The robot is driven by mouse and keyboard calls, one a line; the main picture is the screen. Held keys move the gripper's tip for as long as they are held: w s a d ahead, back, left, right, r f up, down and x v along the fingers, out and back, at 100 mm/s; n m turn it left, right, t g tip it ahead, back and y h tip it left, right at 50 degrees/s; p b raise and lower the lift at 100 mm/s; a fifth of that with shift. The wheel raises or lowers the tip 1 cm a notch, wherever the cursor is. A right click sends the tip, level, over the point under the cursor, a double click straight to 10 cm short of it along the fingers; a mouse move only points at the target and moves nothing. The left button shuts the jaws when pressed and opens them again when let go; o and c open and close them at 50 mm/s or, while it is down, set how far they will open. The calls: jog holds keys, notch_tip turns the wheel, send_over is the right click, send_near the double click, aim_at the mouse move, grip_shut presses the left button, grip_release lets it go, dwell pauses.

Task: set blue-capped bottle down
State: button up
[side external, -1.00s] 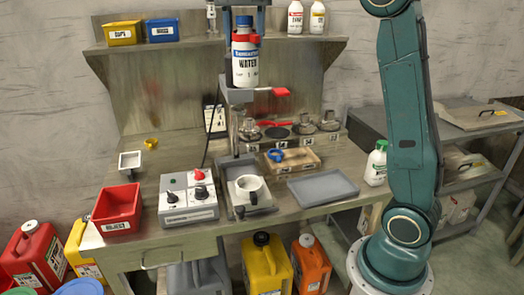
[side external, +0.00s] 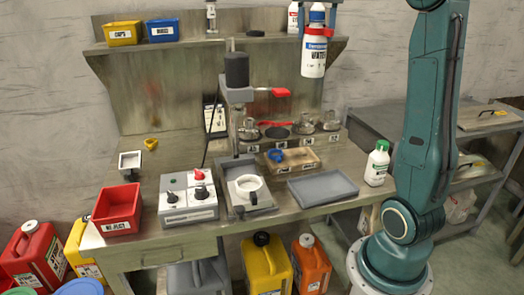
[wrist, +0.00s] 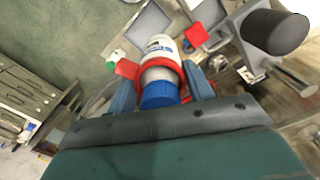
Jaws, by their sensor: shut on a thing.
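The blue-capped bottle (side external: 313,57) is white with a blue label. It hangs upright in my gripper (side external: 318,24) at the upper right of the side view, well above the bench and in front of the shelf's right end. In the wrist view the bottle's blue cap (wrist: 160,95) points toward the camera. Red-padded fingers of my gripper (wrist: 160,72) are shut around the bottle's neck area. The grey tray (side external: 322,187) lies empty on the bench below and to the front.
A stand with a dark cylinder (side external: 237,70) and a red lever (side external: 280,93) rises left of the bottle. A green-capped bottle (side external: 377,164) stands right of the tray.

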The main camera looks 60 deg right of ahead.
jog(key=s+d, duration=0.3)
jog(key=s, duration=0.3)
notch_tip(320, 180, down, 32)
jog(key=shift+w+d+r, duration=0.15)
jog(key=shift+d+r, duration=0.05)
dwell(0.9)
jog(key=shift+f, duration=2.1)
jog(key=shift+f, duration=0.15)
jog(key=o, duration=1.5)
